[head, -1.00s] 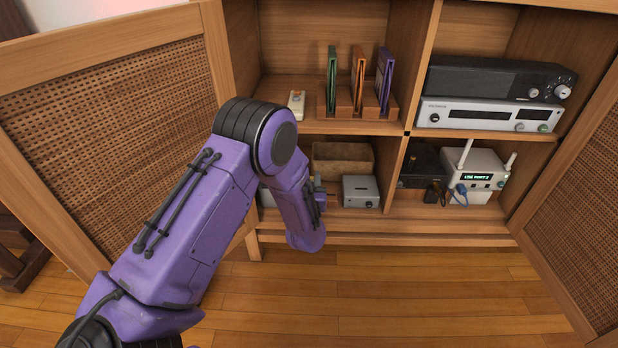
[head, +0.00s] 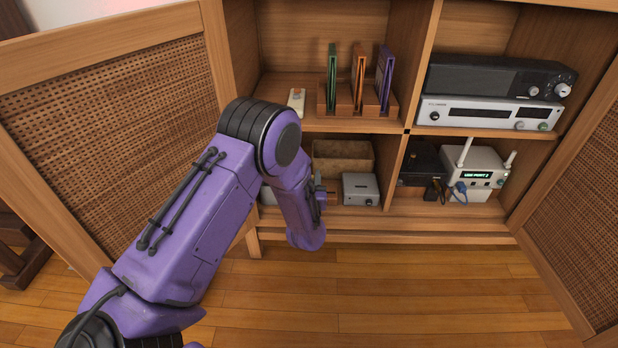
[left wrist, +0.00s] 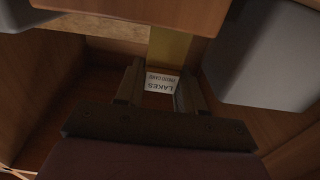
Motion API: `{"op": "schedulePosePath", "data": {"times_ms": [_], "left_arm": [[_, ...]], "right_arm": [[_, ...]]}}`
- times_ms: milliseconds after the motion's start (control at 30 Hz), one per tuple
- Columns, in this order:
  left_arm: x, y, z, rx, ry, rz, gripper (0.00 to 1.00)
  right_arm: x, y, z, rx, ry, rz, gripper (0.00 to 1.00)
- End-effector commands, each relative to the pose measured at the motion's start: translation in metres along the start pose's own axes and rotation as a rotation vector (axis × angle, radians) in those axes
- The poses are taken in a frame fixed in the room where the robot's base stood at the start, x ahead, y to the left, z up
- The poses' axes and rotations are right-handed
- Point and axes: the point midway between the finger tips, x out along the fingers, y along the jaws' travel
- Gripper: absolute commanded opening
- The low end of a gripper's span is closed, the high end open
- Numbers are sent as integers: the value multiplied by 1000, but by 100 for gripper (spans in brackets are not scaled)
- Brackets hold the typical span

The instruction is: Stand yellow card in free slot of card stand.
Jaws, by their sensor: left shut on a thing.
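The yellow card (left wrist: 170,46) shows in the left wrist view, with a white label reading "LAKES" upside down. My left gripper (left wrist: 162,76) is shut on it at the labelled end, in the lower left compartment of the cabinet. In the head view my arm hides the card and most of the gripper. The wooden card stand (head: 394,108) is on the shelf above, at its right side. It holds a green card (head: 332,75), an orange card (head: 359,75) and a purple card (head: 384,75), all upright. I cannot make out its free slot. My right gripper is out of view.
A white remote (head: 297,101) lies left of the stand. Below are a brown box (head: 343,157) and a small grey box (head: 360,189), close to my gripper. The shelf edge (head: 345,125) lies between the levels. An open woven door (head: 100,120) stands at left.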

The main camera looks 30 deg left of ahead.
Motion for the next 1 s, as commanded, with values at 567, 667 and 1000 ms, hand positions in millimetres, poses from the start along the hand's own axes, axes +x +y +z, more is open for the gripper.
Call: {"op": "schedulePosePath", "data": {"times_ms": [567, 667, 1000], "left_arm": [[0, 0, 12, 0, 1, 0, 10], [0, 0, 14, 0, 1, 0, 10], [0, 0, 21, 1, 0, 0, 10]], "right_arm": [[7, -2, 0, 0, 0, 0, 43], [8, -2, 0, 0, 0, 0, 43], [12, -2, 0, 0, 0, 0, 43]]}}
